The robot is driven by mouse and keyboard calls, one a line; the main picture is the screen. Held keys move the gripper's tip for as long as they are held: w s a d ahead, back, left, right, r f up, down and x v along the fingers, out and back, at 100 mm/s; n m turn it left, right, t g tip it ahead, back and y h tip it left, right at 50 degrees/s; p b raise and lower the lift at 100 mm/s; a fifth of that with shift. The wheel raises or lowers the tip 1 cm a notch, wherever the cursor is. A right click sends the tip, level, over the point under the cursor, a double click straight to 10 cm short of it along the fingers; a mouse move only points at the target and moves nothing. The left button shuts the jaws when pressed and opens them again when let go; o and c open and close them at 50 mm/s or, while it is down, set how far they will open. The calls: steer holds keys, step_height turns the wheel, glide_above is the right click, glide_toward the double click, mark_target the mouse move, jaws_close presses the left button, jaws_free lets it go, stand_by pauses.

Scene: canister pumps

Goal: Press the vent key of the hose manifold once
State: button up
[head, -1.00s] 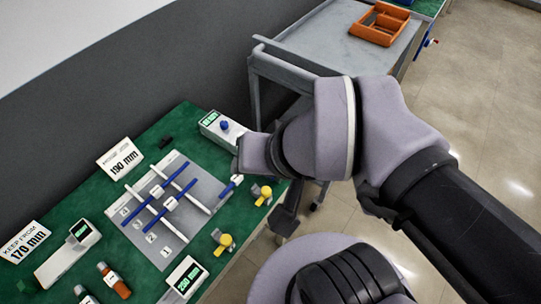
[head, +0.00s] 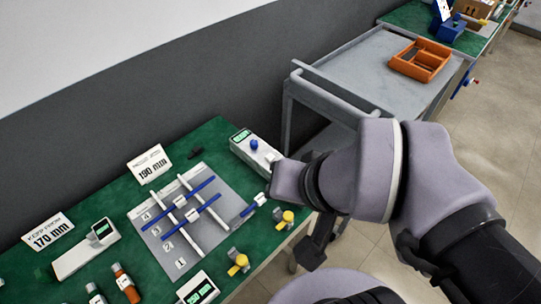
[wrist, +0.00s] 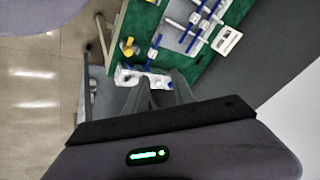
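A white box (head: 240,146) with a green display and a blue knob (head: 254,145) stands at the back right corner of the green bench. It looks like the hose manifold, but I read no label on it. Its right end meets my wrist in the head view, and I cannot make out a vent key. In the wrist view the white box (wrist: 128,76) lies just beyond the fingertips of my gripper (wrist: 158,82). The fingers partly cover it. I cannot tell whether they touch it or whether they are apart.
A grey board (head: 230,203) with blue and white rods lies left of the box. Two yellow-knobbed valves (head: 284,219) sit near the bench's front edge. A grey cart (head: 345,72) with an orange tray (head: 420,60) stands beyond. Sign cards stand along the back.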

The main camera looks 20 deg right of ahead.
jaws_close()
stand_by(1.4)
